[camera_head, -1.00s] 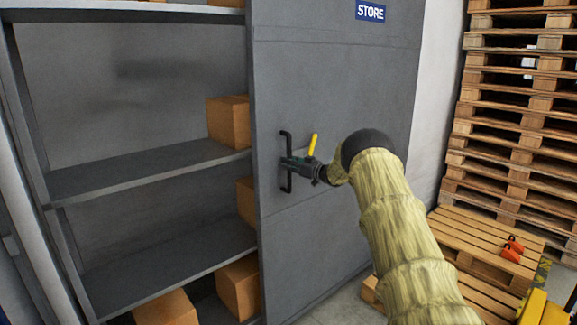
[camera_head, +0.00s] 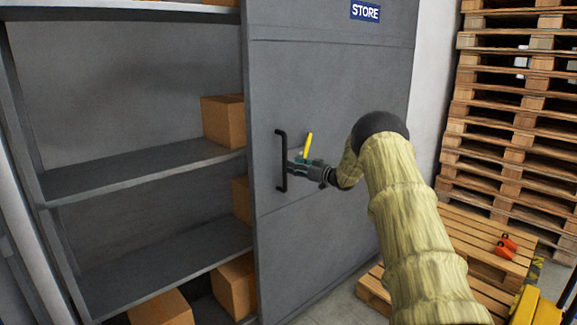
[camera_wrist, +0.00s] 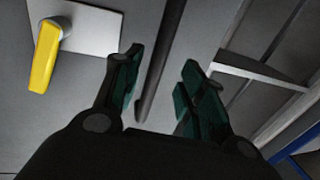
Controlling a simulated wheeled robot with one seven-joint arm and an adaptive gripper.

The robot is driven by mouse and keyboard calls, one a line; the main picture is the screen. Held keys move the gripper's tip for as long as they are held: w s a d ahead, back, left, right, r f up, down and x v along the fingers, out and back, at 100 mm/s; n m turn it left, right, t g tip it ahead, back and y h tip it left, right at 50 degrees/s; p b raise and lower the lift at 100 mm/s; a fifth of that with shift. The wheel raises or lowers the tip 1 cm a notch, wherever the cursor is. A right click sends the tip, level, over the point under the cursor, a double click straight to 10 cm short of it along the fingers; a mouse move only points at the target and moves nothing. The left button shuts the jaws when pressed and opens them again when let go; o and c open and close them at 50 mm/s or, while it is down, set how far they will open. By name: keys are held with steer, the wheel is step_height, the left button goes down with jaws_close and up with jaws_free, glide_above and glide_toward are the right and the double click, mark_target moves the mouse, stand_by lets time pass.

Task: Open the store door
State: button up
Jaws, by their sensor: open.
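The store door (camera_head: 345,110) is a grey panel with a blue STORE sign (camera_head: 365,11). It stands to the right of an uncovered shelf bay. Its black vertical bar handle (camera_head: 281,160) is near its left edge, with a yellow lever (camera_head: 308,146) just right of it. My gripper (camera_head: 294,168) is at the handle's right side, open and empty. In the wrist view, the handle bar (camera_wrist: 158,70) runs between the spread fingers (camera_wrist: 163,82), apart from both. The yellow lever (camera_wrist: 45,58) on its pale plate is at upper left there.
Grey shelves (camera_head: 140,170) with cardboard boxes (camera_head: 223,121) show left of the door. Tall stacked wooden pallets (camera_head: 515,110) stand at the right, with a lower pallet stack (camera_head: 470,245) in front. Small orange items (camera_head: 506,246) lie on the lower stack.

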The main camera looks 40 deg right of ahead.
steer(key=shift+a+r+v, duration=0.1)
steer(key=shift+a+v, duration=0.05)
steer(key=shift+v, duration=1.25)
steer(key=shift+a+r+v, duration=0.15)
steer(key=shift+a+v, duration=0.05)
steer(key=shift+v, duration=1.2)
steer(key=shift+s+d, duration=0.1)
steer(key=shift+d+f, duration=0.2)
